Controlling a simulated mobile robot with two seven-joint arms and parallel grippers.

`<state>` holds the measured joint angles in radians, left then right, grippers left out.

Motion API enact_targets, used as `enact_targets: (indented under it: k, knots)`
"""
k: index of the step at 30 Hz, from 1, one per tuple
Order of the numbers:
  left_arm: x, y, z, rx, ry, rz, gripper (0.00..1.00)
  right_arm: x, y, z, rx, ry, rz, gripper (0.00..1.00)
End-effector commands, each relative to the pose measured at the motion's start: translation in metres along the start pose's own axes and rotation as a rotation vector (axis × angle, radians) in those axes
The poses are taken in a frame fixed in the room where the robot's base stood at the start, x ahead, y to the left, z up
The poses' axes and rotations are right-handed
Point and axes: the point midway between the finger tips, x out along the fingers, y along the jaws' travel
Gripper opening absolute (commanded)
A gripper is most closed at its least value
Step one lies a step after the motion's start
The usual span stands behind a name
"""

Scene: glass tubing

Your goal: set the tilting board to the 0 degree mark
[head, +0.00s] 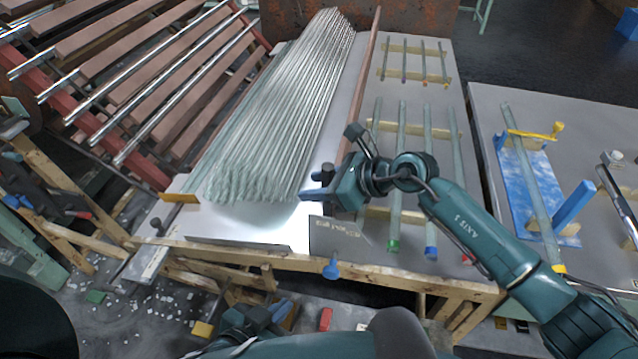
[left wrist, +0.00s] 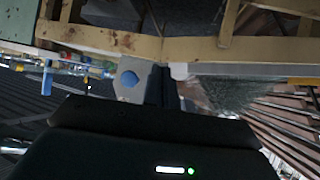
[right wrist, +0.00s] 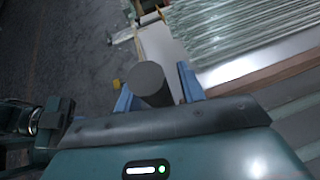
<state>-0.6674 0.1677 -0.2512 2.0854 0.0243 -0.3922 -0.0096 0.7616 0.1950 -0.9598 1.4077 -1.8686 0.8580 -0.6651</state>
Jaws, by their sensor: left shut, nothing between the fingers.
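A pale grey board (head: 262,218) bearing a heap of glass tubes (head: 285,105) is probably the tilting board. A grey plate (head: 338,238) with faint markings and a blue knob (head: 331,268) is at its front right corner; I cannot read the marks. My right gripper (head: 318,190) is above that corner. In the right wrist view its blue fingers (right wrist: 155,75) are apart, with a dark cylinder (right wrist: 152,82) between them; contact is unclear. My left gripper (head: 283,309) is low in front of the bench. In the left wrist view its fingers (left wrist: 160,85) are shut and empty, near the blue knob (left wrist: 128,78).
A wooden bench frame (head: 380,270) runs along the front. Tubes on wooden strips (head: 402,170) lie at the right, and a blue fixture (head: 530,190) stands farther right. A red rack (head: 140,160) with metal rollers is at the left. Glass scraps litter the floor.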

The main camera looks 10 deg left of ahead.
Motion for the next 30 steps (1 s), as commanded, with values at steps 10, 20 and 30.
enact_targets:
  k: [10,20,30]
  knots:
    - [0.0,0.001,-0.002,0.004,0.004,0.003,0.0,-0.004,-0.001,-0.002,0.001,0.003,0.0,0.43]
    - [0.003,0.002,0.002,0.007,0.01,0.008,0.0,-0.063,-0.001,-0.004,-0.002,0.005,-0.003,0.43]
    - [0.005,0.007,0.002,0.014,0.027,0.024,0.0,-0.122,-0.001,-0.002,-0.001,0.003,-0.001,0.43]
